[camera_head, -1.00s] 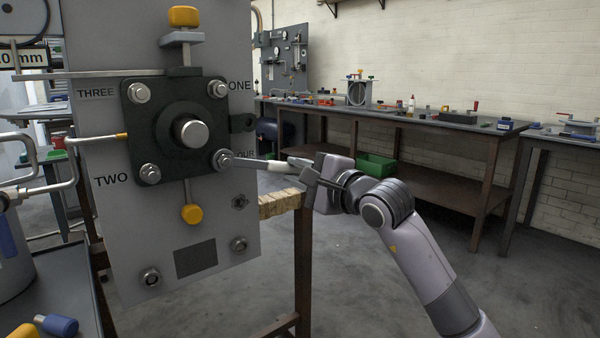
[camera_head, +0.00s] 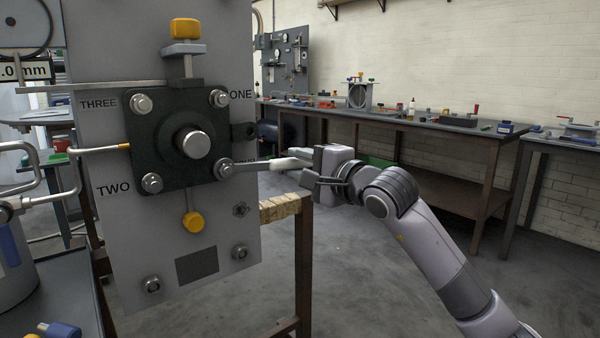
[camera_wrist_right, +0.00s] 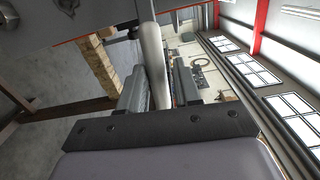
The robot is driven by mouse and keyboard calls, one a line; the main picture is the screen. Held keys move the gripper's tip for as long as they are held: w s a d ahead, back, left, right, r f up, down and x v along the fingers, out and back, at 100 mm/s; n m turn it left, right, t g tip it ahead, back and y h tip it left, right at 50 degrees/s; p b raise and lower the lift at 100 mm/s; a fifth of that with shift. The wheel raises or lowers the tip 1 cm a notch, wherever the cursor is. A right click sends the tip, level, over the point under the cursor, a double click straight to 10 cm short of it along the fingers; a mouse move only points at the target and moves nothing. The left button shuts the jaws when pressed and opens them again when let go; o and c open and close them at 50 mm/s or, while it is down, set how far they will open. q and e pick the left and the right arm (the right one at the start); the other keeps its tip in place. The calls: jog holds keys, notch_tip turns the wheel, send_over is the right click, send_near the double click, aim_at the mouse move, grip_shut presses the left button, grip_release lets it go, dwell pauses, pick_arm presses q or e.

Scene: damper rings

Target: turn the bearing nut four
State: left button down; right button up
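The bearing nut four (camera_head: 225,168) sits at the lower right corner of the dark square bearing housing (camera_head: 158,155), on an upright grey plate. A spanner (camera_head: 255,165) reaches from this nut to the right, roughly level, and partly covers the nut's label. Its pale handle (camera_head: 290,162) points at my right gripper (camera_head: 314,168). In the right wrist view the handle (camera_wrist_right: 154,60) lies between the two fingers (camera_wrist_right: 160,92), with a gap showing beside it. The right gripper is open around the handle's end. My left gripper is not in view.
Nuts one (camera_head: 219,98), two (camera_head: 152,183) and three (camera_head: 141,104) hold the other corners. A yellow-capped part (camera_head: 193,222) hangs below the housing. A wooden block (camera_head: 285,207) lies on a brown stand right of the plate. A workbench (camera_head: 430,128) stands behind; open floor lies between.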

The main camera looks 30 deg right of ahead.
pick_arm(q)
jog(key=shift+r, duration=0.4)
pick_arm(e)
jog(key=shift+r+n, duration=0.5)
jog(key=shift+r, duration=0.1)
